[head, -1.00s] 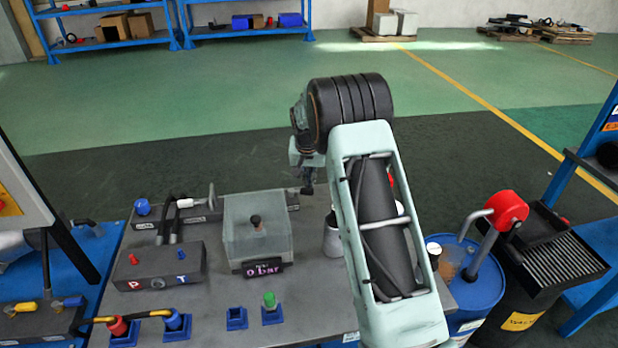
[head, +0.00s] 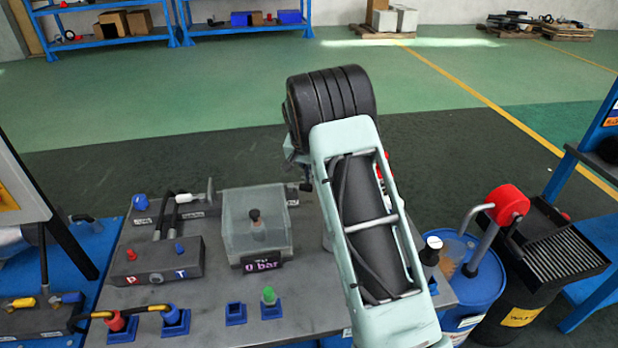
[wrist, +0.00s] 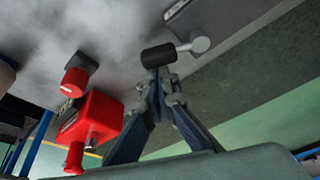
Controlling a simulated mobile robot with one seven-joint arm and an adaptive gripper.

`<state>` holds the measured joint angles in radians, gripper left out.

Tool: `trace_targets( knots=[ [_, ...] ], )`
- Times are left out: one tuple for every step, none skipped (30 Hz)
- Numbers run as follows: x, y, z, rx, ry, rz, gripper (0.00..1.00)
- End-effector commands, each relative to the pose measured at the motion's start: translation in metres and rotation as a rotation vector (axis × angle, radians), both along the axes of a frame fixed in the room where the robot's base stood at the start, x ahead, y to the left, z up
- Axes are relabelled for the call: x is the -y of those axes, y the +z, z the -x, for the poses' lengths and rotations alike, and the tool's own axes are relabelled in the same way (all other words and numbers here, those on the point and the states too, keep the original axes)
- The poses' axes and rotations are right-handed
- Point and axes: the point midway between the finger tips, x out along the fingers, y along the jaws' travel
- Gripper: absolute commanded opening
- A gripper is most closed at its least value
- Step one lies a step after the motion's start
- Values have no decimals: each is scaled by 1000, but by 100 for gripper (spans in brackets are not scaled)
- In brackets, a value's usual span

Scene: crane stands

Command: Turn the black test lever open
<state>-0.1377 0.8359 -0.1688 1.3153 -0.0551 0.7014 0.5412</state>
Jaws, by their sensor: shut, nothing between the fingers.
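The black test lever (wrist: 158,55) shows in the wrist view as a short black cylinder on a thin arm from a round silver pivot (wrist: 200,45). My gripper (wrist: 159,78) is shut and empty, with its fingertips close against the black grip. I cannot tell whether they touch it. In the head view my own arm hides the lever and most of my gripper.
A red block (wrist: 90,120) with a red knob (wrist: 75,82) stands left of my fingers in the wrist view. In the head view, a clear box (head: 256,225) with a pressure display (head: 262,264) stands left of my arm. A blue drum (head: 470,285) stands to the right.

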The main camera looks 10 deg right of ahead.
Motion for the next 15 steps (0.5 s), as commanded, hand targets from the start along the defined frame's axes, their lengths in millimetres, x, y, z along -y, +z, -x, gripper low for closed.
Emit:
trace_targets(
  knots=[
    [-2, -2, 2, -1, -32, 1, 0],
    [-3, -2, 4, 0, -56, 0, 0],
    [-4, -2, 6, -1, -93, 1, 0],
    [-4, -2, 7, -1, -120, 1, 0],
    [-5, -2, 9, -1, -149, 2, 0],
    [-5, -2, 11, 0, -188, 1, 0],
    [-6, -2, 12, -1, -217, 2, 0],
    [-6, -2, 14, -1, -245, 2, 0],
    [-7, -2, 16, -1, -283, 2, 0],
    [-8, -2, 17, -2, -311, 2, 0],
    [-9, -2, 19, -1, -341, 2, 0],
    [-10, -2, 21, -1, -378, 2, 0],
    [-11, -2, 22, -2, -406, 1, 0],
    [-11, -1, 23, -1, -436, 2, 0],
    [-13, -1, 25, -2, -473, 2, 0]
  ],
)
